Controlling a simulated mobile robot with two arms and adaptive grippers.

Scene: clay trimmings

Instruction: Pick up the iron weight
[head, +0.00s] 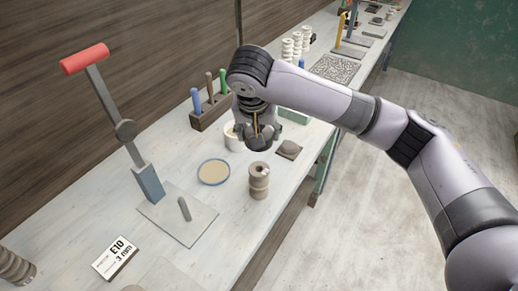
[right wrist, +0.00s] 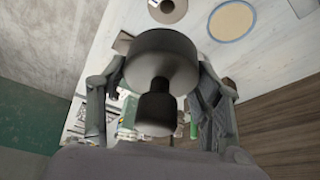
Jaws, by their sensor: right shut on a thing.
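The iron weight is a dark grey cylinder with a narrower knob. It fills the middle of the right wrist view (right wrist: 162,62), and only its lower part shows in the head view (head: 258,144). My right gripper (head: 258,132) comes in from the right and points down over the bench. Its fingers stand on both sides of the weight's knob in the right wrist view (right wrist: 158,105), shut on it. The weight appears to be held above the bench top. My left gripper is in neither view.
On the bench (head: 90,205) stand a lever press with a red handle (head: 84,58), a blue-rimmed round dish (head: 213,172), a spool-shaped piece (head: 259,182) and a dark flat piece (head: 289,149). A white cup (head: 231,138) and a tool rack (head: 208,118) are close behind the gripper.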

